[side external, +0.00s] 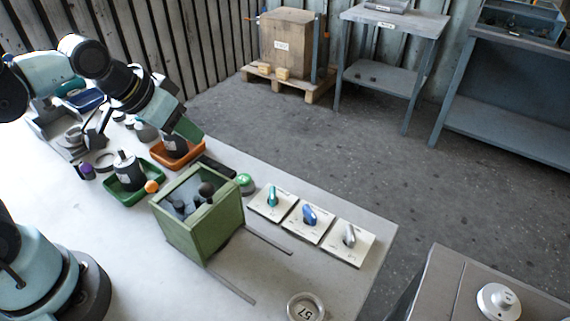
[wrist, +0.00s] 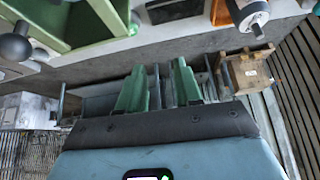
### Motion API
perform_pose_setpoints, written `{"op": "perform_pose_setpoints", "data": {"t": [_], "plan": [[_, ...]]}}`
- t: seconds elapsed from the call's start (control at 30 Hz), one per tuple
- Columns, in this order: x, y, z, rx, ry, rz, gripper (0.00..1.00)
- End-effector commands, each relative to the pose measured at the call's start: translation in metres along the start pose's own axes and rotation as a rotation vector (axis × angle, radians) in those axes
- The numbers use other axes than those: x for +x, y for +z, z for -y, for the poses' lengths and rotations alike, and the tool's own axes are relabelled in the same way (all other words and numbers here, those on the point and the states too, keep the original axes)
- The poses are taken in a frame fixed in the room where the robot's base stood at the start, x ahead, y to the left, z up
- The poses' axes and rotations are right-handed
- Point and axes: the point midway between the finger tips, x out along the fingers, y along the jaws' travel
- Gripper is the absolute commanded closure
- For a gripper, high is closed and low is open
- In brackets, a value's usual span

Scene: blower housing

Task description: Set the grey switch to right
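The grey switch (side external: 349,236) sits on a pale square plate at the right end of a row of three switches near the table's right edge. Its handle looks tilted slightly, with the top leaning left in the side external view. A blue switch (side external: 309,214) and a teal switch (side external: 271,196) sit to its left. My gripper (side external: 190,132) is above the orange tray, well to the left of the switches. In the wrist view its two green fingers (wrist: 158,82) are apart with nothing between them. The grey switch does not show in the wrist view.
A green open box (side external: 187,235) with dark knobs stands between my gripper and the switches. A green button (side external: 245,182) is beside it. An orange tray (side external: 158,157) and green tray (side external: 112,198) hold cylindrical parts. A round weight (side external: 305,307) lies at the front.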

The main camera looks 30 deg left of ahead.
Motion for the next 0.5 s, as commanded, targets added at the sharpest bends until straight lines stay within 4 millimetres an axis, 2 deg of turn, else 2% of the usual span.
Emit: {"op": "perform_pose_setpoints", "data": {"t": [0.03,0.2,0.37,0.5], "plan": [[0.002,-0.011,-0.011,0.025,0.017,0.024,0.66],[0.011,-0.039,-0.049,0.102,0.064,0.115,0.66],[0.026,-0.058,-0.09,0.177,0.099,0.199,0.66],[0.044,-0.068,-0.13,0.246,0.123,0.273,0.66]]}}
